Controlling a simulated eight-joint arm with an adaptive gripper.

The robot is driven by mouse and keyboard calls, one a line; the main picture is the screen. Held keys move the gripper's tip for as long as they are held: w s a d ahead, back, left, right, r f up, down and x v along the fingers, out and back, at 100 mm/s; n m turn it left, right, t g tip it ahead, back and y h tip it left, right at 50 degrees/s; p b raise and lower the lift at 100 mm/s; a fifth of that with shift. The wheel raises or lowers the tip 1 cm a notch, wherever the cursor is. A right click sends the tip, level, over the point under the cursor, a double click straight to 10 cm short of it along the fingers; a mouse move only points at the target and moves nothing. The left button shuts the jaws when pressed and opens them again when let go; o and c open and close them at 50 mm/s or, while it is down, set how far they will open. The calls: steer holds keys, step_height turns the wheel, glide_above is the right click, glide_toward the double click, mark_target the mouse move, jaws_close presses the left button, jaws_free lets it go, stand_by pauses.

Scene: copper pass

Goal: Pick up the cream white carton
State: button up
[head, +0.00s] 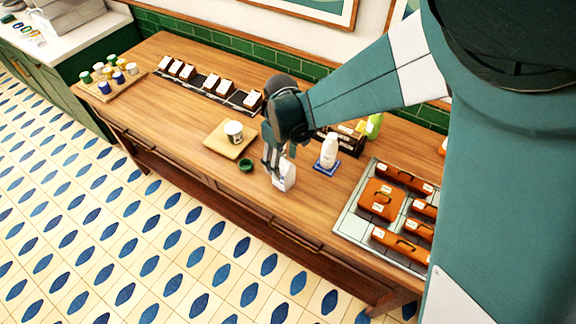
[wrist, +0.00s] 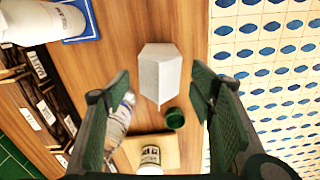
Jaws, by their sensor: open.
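The cream white carton (head: 287,178) stands on the wooden counter near its front edge, partly behind my gripper in the head view. In the wrist view the carton (wrist: 160,74) shows whole, from above, as a pale block with a pointed end. My gripper (head: 270,165) points down over the counter beside the carton. In the wrist view my gripper (wrist: 160,95) is open, its two fingers wide apart and empty. The carton lies beyond the fingertips, roughly centred between them. I cannot tell the exact height gap.
A small green cup (head: 246,165) stands close to the carton. A white tub (head: 234,130) sits on a wooden board (head: 215,142). A white bottle (head: 329,152) stands on a blue coaster (head: 327,171). A tray (head: 352,226) of orange cases lies at right.

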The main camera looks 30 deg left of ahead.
stand_by(0.3)
steer(key=shift+d+f, duration=0.1)
steer(key=shift+f, duration=2.5)
steer(key=c, duration=1.3)
